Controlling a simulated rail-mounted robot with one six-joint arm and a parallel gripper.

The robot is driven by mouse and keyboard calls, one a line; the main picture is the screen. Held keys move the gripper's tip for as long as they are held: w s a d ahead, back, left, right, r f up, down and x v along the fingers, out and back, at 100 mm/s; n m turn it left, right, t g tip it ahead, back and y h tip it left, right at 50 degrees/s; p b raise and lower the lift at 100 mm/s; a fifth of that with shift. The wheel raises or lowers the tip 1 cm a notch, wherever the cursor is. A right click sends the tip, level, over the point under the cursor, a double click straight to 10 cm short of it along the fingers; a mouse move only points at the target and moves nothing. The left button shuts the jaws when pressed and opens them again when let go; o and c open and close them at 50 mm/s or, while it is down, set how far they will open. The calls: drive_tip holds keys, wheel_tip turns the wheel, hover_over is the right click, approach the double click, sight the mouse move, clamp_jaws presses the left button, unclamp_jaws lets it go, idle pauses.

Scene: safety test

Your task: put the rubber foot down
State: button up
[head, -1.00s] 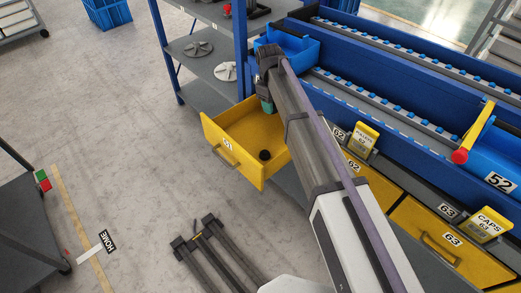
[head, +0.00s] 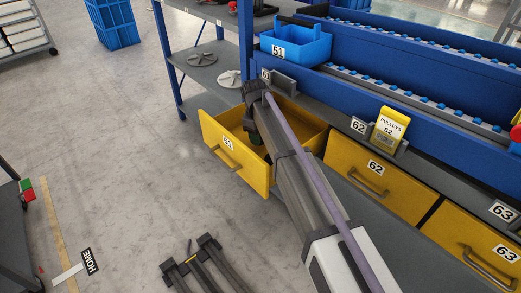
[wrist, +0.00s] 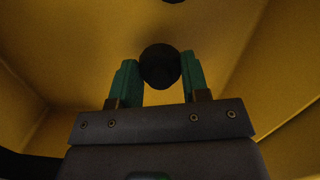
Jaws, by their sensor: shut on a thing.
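The rubber foot (wrist: 160,64) is a black round piece between the two green fingers of my gripper (wrist: 159,80) in the wrist view. My gripper is shut on it, inside the open yellow drawer 61 (head: 222,147). In the head view my gripper (head: 255,137) is low in the drawer, and my arm hides the held foot and part of the drawer's inside. I cannot tell whether the foot touches the drawer floor. A second dark piece (wrist: 173,1) is cut off at the top edge of the wrist view, apart from my fingers.
Drawer walls surround my gripper closely. Closed yellow drawers 62 (head: 354,180) and 63 (head: 480,252) lie to the right. A blue bin 51 (head: 296,47) stands above and behind drawer 61. A grey shelf (head: 205,75) holds round grey pieces.

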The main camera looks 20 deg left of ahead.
wheel_tip(320, 180, down, 4)
drive_tip(key=b, duration=0.3)
drive_tip(key=shift+r, duration=0.3)
drive_tip(key=shift+f, duration=0.15)
drive_tip(key=o, duration=0.9)
drive_tip(key=r+p, duration=0.4)
drive_tip(key=a+r+p, duration=0.1)
drive_tip(key=r+p, duration=0.7)
drive_tip(key=shift+w+a+r, duration=0.2)
drive_tip(key=shift+w+r, duration=0.05)
drive_tip(key=shift+r, duration=0.05)
drive_tip(key=shift+f, duration=0.2)
